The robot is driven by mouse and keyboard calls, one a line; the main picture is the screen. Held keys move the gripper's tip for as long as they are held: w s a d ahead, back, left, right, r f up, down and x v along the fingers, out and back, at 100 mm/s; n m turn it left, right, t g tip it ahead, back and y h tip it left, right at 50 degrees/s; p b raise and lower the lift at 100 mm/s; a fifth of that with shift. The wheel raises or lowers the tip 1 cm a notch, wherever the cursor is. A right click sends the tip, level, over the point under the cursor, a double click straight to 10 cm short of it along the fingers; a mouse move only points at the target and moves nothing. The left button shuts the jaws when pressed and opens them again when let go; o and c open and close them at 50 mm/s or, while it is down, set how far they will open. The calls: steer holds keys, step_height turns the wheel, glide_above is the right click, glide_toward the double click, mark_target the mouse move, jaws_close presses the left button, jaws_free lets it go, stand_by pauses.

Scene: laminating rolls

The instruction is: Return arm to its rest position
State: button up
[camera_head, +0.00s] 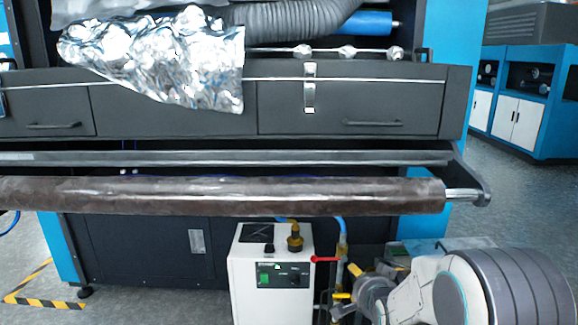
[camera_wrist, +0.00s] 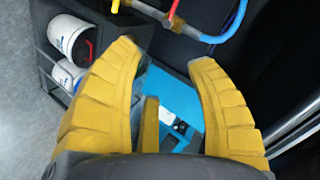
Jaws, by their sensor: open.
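My gripper (camera_wrist: 165,75) shows in the wrist view with its yellow ribbed fingers spread apart and nothing between them. Beyond the gap lie a blue surface and a dark machine side. In the head view my arm reaches in from the lower right corner, and the gripper (camera_head: 343,298) shows only in part, with yellow finger pieces, right of the white control box. Most of the gripper is hidden behind my arm there.
A long brown roll (camera_head: 220,194) spans the front of the dark machine. The white control box (camera_head: 262,290) stands below it. A red-handled valve with a blue hose (camera_wrist: 205,37) is close ahead of the gripper.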

steer(key=s+r+n+g+p, duration=0.4)
steer(key=s+r+p, duration=0.7)
steer(key=s+r, duration=0.3)
steer(key=s+r+n+g+p, duration=0.4)
steer(key=s+r+n+p, duration=0.3)
steer(key=s+r+p, duration=0.5)
steer(key=shift+s+r+g, duration=0.4)
steer(key=shift+s+r, duration=0.75)
steer(key=shift+s, duration=3.15)
steer(key=shift+a, duration=0.1)
